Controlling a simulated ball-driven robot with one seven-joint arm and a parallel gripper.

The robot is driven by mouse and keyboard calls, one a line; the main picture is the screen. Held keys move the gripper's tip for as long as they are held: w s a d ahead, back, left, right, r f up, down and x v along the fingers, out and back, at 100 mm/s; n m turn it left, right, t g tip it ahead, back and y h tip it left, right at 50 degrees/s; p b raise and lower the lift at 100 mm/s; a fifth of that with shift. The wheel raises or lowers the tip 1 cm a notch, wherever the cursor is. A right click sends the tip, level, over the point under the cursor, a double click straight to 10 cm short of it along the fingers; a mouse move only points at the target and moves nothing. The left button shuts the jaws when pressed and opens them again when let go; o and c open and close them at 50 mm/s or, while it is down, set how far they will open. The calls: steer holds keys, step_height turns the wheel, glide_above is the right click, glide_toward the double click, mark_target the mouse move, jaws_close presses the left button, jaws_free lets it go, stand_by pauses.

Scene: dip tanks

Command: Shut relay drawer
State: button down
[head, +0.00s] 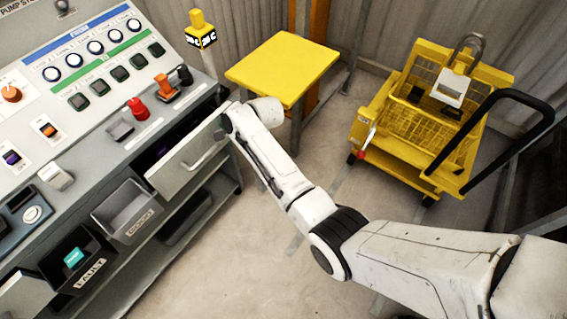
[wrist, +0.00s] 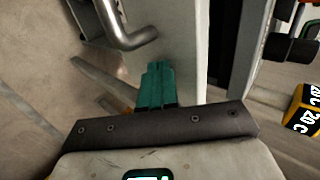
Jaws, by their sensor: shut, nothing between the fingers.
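The relay drawer's grey front (head: 183,165) stands out from the console, with a dark gap behind it, so the drawer is open. Its bar handle (head: 207,158) faces the floor side. In the wrist view the pale front panel (wrist: 187,45) runs upward, with the metal handle (wrist: 133,38) at upper left and a dark opening on its right. My gripper (wrist: 158,68) has teal fingers together, empty, close to the front panel and below the handle. I cannot tell whether they touch it. In the head view my wrist is at the drawer's far end and hides the fingers.
Below are a grey bin (head: 128,208) and a fault bin (head: 75,275) holding a teal block. A yellow table (head: 283,67) stands behind my arm, and a yellow cart (head: 420,130) at right. Open floor lies between console and cart.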

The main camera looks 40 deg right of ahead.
mark_target(215, 116)
steer(key=w+b, duration=0.1)
steer(key=w, duration=0.1)
steer(key=w+a+b, duration=0.1)
steer(key=w, duration=0.1)
steer(key=shift+w+a+f, duration=0.1)
steer(key=shift+w+f, duration=0.05)
steer(key=shift+w, duration=0.1)
steer(key=shift+w+r+b, duration=0.2)
steer(key=shift+r+b, duration=0.1)
steer(key=shift+b, duration=0.05)
steer(key=shift+a+r, duration=0.1)
